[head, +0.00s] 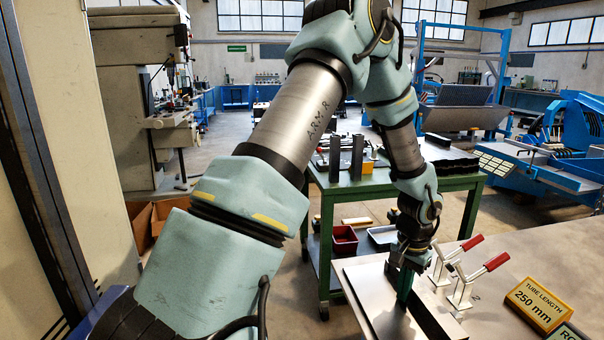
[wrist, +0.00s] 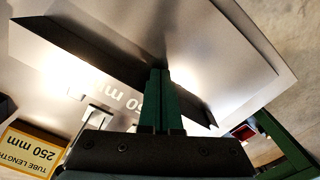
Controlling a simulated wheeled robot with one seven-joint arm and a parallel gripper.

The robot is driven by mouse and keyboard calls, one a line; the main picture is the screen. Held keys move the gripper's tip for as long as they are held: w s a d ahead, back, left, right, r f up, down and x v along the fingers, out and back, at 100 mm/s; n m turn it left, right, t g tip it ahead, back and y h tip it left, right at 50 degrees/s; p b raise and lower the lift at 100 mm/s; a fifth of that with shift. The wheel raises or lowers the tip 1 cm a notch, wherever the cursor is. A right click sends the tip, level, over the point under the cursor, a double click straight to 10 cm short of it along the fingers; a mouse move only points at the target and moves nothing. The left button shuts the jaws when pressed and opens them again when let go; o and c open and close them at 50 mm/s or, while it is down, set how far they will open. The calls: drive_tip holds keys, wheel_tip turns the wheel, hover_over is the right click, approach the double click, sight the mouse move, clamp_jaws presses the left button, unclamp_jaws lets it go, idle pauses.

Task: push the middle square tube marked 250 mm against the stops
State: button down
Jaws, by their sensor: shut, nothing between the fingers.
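My gripper (head: 404,296) is shut and empty, with its green fingers pointing down at the bench in the head view. The green fingers also show in the wrist view (wrist: 160,98). A long dark bar, seemingly a square tube (wrist: 90,55), runs diagonally behind the fingers in the wrist view. In the head view it (head: 432,318) lies close on the right of the fingers. I cannot tell whether they touch. Pale lettering (wrist: 128,98), partly hidden by the fingers, reads about "50 m". I cannot make out the stops or other tubes.
A grey metal plate (head: 372,296) lies at the bench's left side. Two clamps with red handles (head: 471,243) (head: 496,262) stand right of my gripper. A yellow "TUBE LENGTH 250 mm" sign (head: 538,304) stands farther right. A green cart (head: 340,187) is behind.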

drive_tip(key=shift+w+d, duration=0.25)
drive_tip(key=shift+d, duration=1)
drive_tip(key=shift+a, duration=0.1)
drive_tip(key=shift+s+a+r, duration=0.1)
drive_tip(key=shift+a, duration=0.4)
wheel_tip(320, 180, up, 7)
drive_tip(key=p, duration=0.5)
idle(0.3)
drive_tip(key=w+a+r+n, duration=0.15)
drive_tip(key=a+r, duration=0.25)
drive_tip(key=a, duration=0.5)
drive_tip(key=w+a+r+n, duration=0.1)
drive_tip(key=a+r+n, duration=0.25)
drive_tip(key=a, duration=0.45)
drive_tip(key=s+a+r+n, duration=0.1)
drive_tip(key=s+a+r, duration=0.1)
drive_tip(key=a, duration=0.5)
drive_tip(key=s+a+r+n+t, duration=0.1)
drive_tip(key=s+a+r+n, duration=0.1)
drive_tip(key=a, duration=0.5)
drive_tip(key=s+r, duration=0.1)
drive_tip(key=s, duration=0.1)
drive_tip(key=shift+s+a+r+n+t, duration=0.2)
drive_tip(key=shift+s+a+n+t, duration=0.1)
drive_tip(key=shift+s, duration=0.1)
